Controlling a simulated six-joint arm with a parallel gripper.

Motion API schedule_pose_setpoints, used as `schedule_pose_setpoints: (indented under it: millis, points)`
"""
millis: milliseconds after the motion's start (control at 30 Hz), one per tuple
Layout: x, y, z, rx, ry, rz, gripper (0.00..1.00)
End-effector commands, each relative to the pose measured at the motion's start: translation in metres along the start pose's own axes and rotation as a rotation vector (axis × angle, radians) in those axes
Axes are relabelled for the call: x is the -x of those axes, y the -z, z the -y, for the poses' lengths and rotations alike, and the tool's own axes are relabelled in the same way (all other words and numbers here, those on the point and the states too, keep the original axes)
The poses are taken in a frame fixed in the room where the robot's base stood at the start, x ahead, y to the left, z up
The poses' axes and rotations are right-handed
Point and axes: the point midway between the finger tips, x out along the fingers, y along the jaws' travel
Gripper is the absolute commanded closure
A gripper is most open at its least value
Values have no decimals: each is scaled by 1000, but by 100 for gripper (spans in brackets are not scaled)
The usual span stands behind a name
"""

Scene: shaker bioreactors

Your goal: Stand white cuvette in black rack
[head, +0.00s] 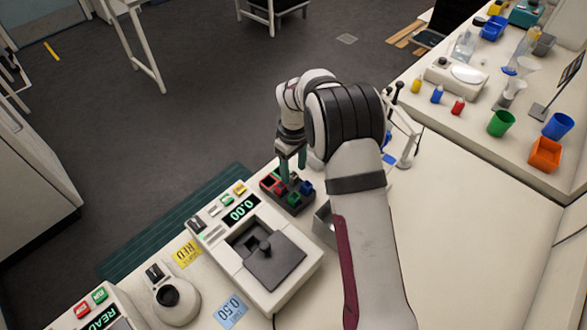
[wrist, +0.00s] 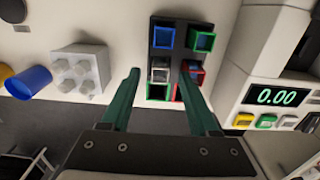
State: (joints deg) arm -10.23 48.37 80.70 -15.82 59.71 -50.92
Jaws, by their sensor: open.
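The black rack (head: 274,196) stands on the bench behind the display instrument; it also shows in the wrist view (wrist: 184,50). Its compartments carry blue, green and red rims. A whitish-grey square piece (wrist: 160,71), which looks like the white cuvette, sits among them in the rack's left column, between the blue and a green compartment. How deep it sits I cannot tell. My gripper (wrist: 159,69) has its teal fingers apart, one on each side of this piece, with a gap showing. In the head view my gripper (head: 290,168) points down over the rack.
An instrument reading 0.00 (head: 240,211) stands close in front of the rack. In the wrist view a pale block with several knobs (wrist: 79,68) and a blue cup (wrist: 28,83) lie to the left.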

Motion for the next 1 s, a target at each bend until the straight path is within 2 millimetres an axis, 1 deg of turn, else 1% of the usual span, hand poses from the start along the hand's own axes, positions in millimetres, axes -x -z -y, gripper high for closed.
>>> schedule_pose_setpoints:
  millis: [200,533,667,1000]
  points:
    - [26,1,0,-1,-1,-3,39]
    - [60,0,0,-1,-1,-2,39]
    - [64,0,0,0,0,-1,39]
    - [64,0,0,-1,0,-1,39]
